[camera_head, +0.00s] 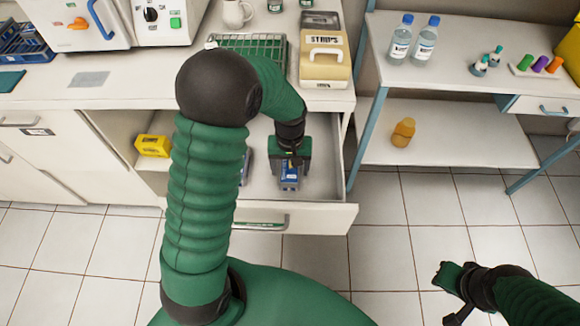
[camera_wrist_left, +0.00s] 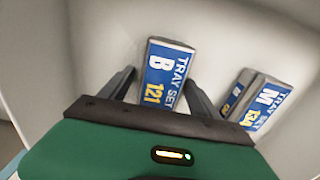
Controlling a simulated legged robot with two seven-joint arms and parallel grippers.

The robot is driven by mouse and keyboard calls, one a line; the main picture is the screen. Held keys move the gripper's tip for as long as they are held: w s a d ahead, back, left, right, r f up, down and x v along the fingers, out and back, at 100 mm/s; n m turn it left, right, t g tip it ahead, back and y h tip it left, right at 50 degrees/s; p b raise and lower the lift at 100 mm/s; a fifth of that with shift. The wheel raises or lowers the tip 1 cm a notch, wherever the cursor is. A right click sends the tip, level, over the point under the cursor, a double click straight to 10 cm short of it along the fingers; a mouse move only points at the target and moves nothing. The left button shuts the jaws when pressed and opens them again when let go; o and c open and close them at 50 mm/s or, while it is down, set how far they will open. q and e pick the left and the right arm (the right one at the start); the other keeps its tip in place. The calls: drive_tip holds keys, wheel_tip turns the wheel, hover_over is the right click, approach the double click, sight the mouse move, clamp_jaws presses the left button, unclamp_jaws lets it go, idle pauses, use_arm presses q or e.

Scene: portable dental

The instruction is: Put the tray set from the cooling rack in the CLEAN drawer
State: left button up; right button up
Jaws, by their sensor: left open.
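The blue-and-white tray set marked B 121 (camera_wrist_left: 168,75) is inside the open drawer (camera_head: 325,215); it also shows in the head view (camera_head: 289,181). My left gripper (camera_wrist_left: 160,76) is open, with one finger on each side of this set and a visible gap to at least the right finger. In the head view the left gripper (camera_head: 290,168) reaches down into the drawer. The green wire cooling rack (camera_head: 265,45) on the counter is partly hidden by my arm. My right gripper (camera_head: 452,290) is over the floor, away from the drawer.
A yellow box (camera_head: 153,146) sits left of my arm. A STRIPS container (camera_head: 325,65) stands on the counter beside the rack. A side table (camera_head: 470,75) with bottles stands at the right. The tiled floor between drawer and right gripper is clear.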

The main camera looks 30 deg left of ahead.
sight(290, 166)
use_arm(q)
wheel_tip(290, 166, up, 12)
drive_tip(key=p, duration=0.3)
drive_tip(key=shift+r, duration=0.1)
